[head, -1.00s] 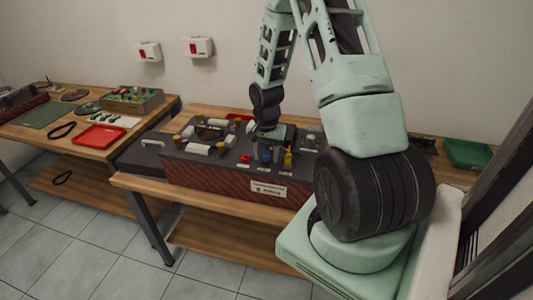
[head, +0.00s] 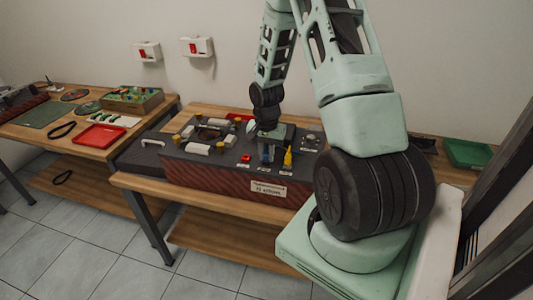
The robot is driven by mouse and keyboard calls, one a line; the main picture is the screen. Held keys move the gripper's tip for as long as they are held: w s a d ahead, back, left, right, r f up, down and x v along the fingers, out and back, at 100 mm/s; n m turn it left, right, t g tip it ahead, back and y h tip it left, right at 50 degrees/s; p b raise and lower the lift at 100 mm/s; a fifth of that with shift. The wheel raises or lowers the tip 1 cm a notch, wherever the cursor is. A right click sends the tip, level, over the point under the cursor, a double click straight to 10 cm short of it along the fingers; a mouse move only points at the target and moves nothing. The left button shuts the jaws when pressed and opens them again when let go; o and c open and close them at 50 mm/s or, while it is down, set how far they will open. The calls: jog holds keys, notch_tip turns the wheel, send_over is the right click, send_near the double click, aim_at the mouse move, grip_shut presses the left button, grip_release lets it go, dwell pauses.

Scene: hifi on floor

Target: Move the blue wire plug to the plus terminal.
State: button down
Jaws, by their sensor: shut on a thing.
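The dark grey test board with a red-brown front (head: 222,178) stands on the middle wooden table. My gripper (head: 267,152) points down over the right part of the board, shut on the blue plug (head: 268,156). The plug is small here, and I cannot tell whether it sits in a socket or is just above the board. A yellow plug (head: 288,157) stands upright just right of it, and a red part (head: 245,158) lies to its left. The terminal markings are too small to read, so I cannot pick out the plus terminal.
White cylinders (head: 197,148) and brass-coloured posts sit on the board's left part. A dark case (head: 140,150) with a handle is left of the board. Another table on the left holds a red tray (head: 99,136). A green tray (head: 468,153) lies at right.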

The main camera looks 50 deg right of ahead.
aim_at(266, 151)
jog(key=shift+r+p, duration=0.5)
jog(key=shift+r, duration=0.15)
dwell(0.4)
jog(key=shift+r+p, duration=1.4)
jog(key=shift+r, duration=0.25)
